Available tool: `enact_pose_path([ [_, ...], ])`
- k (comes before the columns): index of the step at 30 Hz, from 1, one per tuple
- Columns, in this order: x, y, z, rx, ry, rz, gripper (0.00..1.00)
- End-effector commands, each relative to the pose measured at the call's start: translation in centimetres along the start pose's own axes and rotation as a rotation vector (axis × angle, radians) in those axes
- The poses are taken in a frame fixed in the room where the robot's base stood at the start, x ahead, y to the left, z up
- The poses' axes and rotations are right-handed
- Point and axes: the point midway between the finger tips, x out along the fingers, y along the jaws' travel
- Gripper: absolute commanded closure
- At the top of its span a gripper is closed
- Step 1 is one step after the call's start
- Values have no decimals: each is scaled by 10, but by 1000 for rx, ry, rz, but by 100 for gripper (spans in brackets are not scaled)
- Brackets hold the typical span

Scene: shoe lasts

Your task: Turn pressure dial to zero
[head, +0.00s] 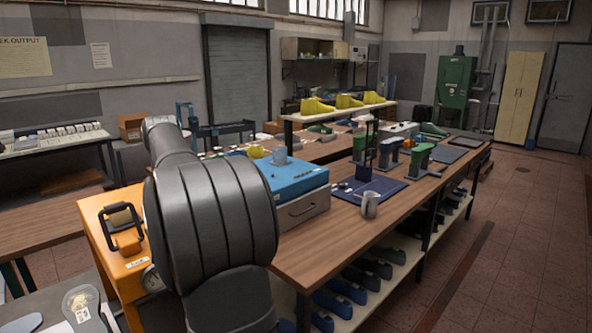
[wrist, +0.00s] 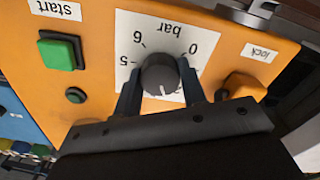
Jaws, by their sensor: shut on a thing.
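The black round pressure dial (wrist: 160,72) sits on a white scale plate (wrist: 182,28) on an orange panel in the wrist view. The plate reads "bar", with 0 at upper right and 5 and 6 at the left; the lettering appears upside down. A short pale mark shows on the dial's lower part, pointing down in the picture, away from the 0. My gripper (wrist: 160,84) is shut on the dial, one dark finger on each side. The lower scale is hidden by my gripper. In the head view my arm hides the dial and gripper.
A green start button (wrist: 58,53) and a small dark green button are left of the dial. An orange lock switch (wrist: 244,86) stands close to the right finger. In the head view, the orange machine (head: 112,222) adjoins the wooden bench (head: 335,250).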

Motion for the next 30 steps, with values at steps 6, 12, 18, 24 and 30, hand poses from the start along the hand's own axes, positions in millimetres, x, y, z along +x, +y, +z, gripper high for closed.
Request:
enact_pose_path([
  [6, -1, 0, 0, 2, 1, 1, 45],
  [12, -1, 0, 0, 2, 1, 1, 45],
  [18, -20, 0, 0, 3, 2, 2, 45],
  [24, -42, 0, 0, 3, 2, 1, 45],
  [30, -50, 0, 0, 3, 1, 1, 45],
])
